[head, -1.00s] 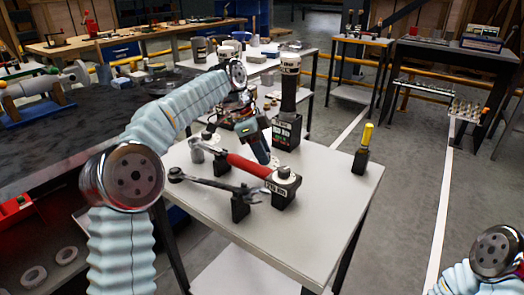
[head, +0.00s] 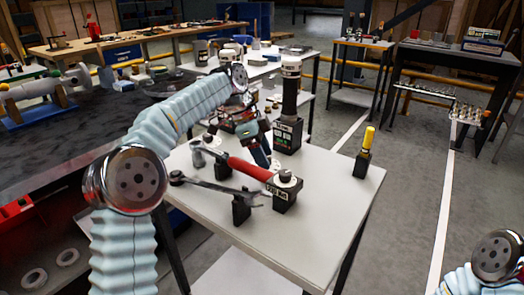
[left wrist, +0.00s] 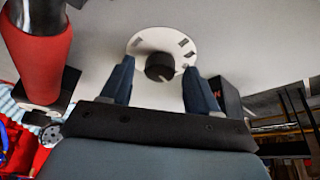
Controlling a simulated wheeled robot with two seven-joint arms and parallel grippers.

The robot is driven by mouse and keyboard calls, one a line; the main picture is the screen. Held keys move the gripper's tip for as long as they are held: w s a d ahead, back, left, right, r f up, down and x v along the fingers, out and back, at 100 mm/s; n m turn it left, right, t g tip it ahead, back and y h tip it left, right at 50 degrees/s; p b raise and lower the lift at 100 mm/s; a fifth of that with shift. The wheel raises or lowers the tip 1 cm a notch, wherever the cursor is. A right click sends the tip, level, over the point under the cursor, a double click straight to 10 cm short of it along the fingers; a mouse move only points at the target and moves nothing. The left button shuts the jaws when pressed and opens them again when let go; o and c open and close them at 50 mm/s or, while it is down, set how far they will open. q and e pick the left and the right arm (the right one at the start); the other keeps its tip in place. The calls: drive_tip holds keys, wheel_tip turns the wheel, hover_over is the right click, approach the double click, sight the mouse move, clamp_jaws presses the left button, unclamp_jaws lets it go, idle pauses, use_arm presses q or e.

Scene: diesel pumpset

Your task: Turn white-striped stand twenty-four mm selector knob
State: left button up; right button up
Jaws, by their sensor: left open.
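In the left wrist view a round black knob (left wrist: 159,67) sits on a white disc (left wrist: 135,44) with dark marks around its rim. The disc lies against a pale surface. My left gripper (left wrist: 158,76) is open, with one dark finger to each side of the knob and a gap between. In the head view my left gripper (head: 264,150) points down over the white-topped table, behind the red-handled tool. The knob cannot be made out in the head view. My right arm shows at the lower right corner; its gripper is out of view.
A red-handled tool (head: 248,168) ends at a black labelled stand (head: 284,196). A black column (head: 289,100) rises behind. A yellow-topped tool (head: 367,140) stands at the table's right. The table's front right is clear.

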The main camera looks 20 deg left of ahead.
use_arm(q)
drive_tip(key=v, duration=0.7)
drive_tip(key=shift+r, duration=0.2)
drive_tip(key=shift+a, duration=0.1)
